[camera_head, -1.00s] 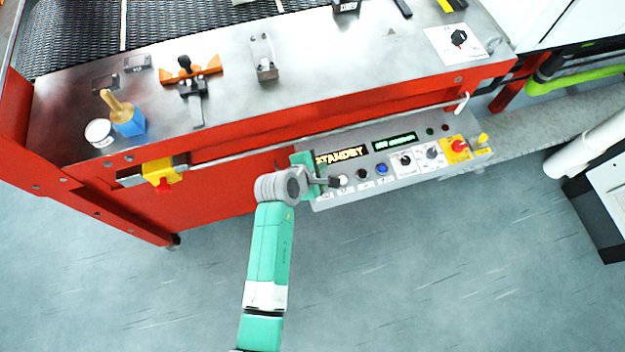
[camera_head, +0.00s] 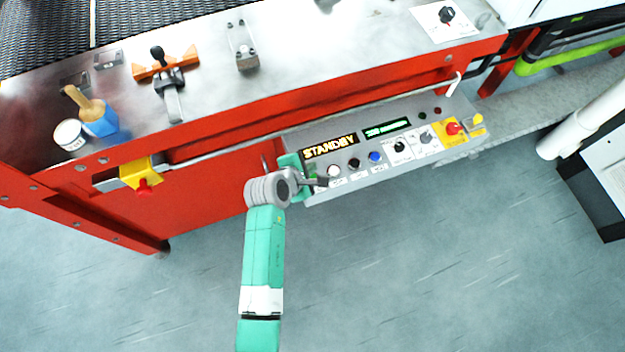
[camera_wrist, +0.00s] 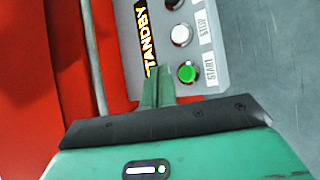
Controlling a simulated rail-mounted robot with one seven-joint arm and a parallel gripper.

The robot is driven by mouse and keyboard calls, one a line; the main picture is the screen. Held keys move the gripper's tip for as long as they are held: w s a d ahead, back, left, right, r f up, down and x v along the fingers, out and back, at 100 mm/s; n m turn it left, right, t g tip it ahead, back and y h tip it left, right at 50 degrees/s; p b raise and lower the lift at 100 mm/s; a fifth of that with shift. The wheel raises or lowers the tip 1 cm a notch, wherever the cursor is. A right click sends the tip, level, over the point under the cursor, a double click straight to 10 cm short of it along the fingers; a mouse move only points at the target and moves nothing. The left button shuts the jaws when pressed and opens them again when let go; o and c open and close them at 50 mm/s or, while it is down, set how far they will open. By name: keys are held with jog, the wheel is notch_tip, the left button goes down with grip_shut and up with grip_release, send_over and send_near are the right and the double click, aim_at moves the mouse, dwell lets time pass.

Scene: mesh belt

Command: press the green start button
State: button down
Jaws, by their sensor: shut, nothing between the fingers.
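The green start button (camera_wrist: 187,73) is a round knob beside a label reading START, on the grey control panel (camera_wrist: 212,72). My gripper (camera_wrist: 158,72) is shut and empty. In the wrist view its green fingertips lie just to the left of and slightly below the button, near the STANDBY display (camera_wrist: 146,40). A small gap shows between fingertips and button in the picture; I cannot tell their height above the panel. In the head view my gripper (camera_head: 296,166) is at the panel's left end and mostly hides the start button.
A white button (camera_wrist: 180,35) labelled STOP sits beside the start button. Black and blue buttons (camera_head: 376,156), selector knobs and a red emergency stop (camera_head: 454,128) follow rightward. A metal rail (camera_head: 225,150) runs along the red machine frame. The floor in front is clear.

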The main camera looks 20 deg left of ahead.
aim_at(312, 178)
jog(key=shift+f+b, duration=0.65)
jog(key=shift+f, duration=1.1)
jog(key=shift+f, duration=0.15)
dwell(0.4)
jog(key=shift+f, duration=0.3)
